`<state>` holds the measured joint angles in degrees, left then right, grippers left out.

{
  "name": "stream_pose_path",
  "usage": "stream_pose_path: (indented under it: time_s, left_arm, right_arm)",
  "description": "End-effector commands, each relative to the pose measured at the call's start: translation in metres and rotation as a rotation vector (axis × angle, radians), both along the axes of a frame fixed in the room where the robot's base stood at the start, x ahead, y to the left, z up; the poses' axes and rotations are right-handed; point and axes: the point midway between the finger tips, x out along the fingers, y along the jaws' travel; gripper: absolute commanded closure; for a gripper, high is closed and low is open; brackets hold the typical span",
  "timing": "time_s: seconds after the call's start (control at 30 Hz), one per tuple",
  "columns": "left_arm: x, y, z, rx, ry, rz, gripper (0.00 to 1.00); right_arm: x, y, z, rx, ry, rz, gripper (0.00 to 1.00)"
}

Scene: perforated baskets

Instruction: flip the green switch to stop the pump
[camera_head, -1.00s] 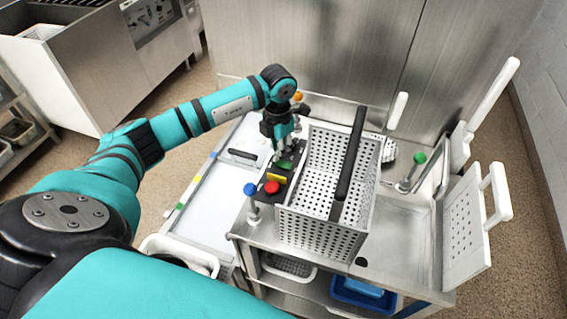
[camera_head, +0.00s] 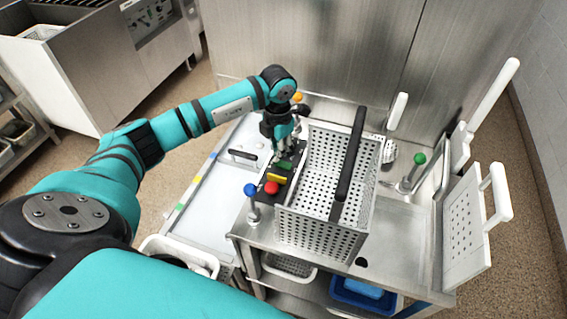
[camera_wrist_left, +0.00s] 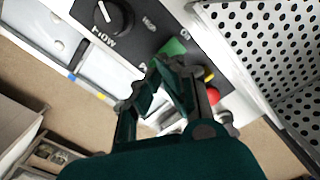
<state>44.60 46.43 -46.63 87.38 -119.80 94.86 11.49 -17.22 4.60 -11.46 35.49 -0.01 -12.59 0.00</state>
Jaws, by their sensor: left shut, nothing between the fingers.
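The green switch (camera_head: 285,165) is on a dark control panel beside the perforated basket, behind a yellow switch (camera_head: 277,178) and a red button (camera_head: 271,188). In the left wrist view the green switch (camera_wrist_left: 172,48) shows just beyond my fingertips. My left gripper (camera_head: 281,150) is shut and empty, pointing down close to the green switch. Its fingertips (camera_wrist_left: 162,66) overlap the lower edge of the switch in the wrist view; I cannot tell whether they touch it. The switch's tilt is hard to read. My right gripper is not in view.
The tall perforated basket (camera_head: 305,219) with a black handle stands immediately right of the panel. A blue-topped post (camera_head: 250,189) stands at front left. A black knob (camera_wrist_left: 113,17) marked FLOW is on the panel. Pale counter (camera_head: 196,213) lies open to the left.

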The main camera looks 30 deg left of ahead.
Motion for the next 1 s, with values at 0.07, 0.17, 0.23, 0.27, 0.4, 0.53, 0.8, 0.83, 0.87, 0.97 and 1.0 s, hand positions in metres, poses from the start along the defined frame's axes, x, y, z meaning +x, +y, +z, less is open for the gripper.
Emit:
stream_pose_path:
  time_s: [0.07, 0.17, 0.23, 0.27, 0.4, 0.53, 0.8, 0.83, 0.87, 0.97, 1.0]
  left_arm:
    - [0.0, 0.0, -0.001, 0.0, 0.0, 0.0, 1.0]
    - [0.0, 0.0, -0.002, 0.0, 0.0, 0.0, 1.0]
    - [0.0, 0.0, -0.003, 0.0, 0.0, 0.0, 1.0]
    - [0.0, 0.0, -0.004, 0.0, 0.0, 0.0, 1.0]
    - [0.0, 0.0, -0.006, 0.0, 0.0, 0.0, 1.0]
    - [0.0, 0.0, -0.008, 0.0, 0.0, 0.0, 1.0]
    - [0.0, 0.0, -0.012, 0.0, 0.0, 0.0, 1.0]
    - [0.0, 0.0, -0.013, 0.0, 0.0, 0.0, 1.0]
    - [0.0, 0.0, -0.013, 0.0, 0.0, 0.0, 1.0]
    - [0.0, 0.0, -0.014, 0.0, 0.0, 0.0, 1.0]
    - [0.0, 0.0, -0.015, 0.0, 0.0, 0.0, 1.0]
  right_arm:
    - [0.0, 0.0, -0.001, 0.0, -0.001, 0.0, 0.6]
    - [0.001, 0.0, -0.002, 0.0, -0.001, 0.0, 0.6]
    - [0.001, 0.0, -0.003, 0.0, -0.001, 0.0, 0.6]
    - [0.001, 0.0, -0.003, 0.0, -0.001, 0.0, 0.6]
    - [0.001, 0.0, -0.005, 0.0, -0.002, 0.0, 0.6]
    - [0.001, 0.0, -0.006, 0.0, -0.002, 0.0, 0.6]
    - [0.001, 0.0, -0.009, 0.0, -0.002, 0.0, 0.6]
    - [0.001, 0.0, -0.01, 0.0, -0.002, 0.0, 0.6]
    - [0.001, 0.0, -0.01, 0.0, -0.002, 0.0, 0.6]
    - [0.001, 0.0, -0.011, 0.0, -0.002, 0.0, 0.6]
    - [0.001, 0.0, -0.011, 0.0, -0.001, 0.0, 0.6]
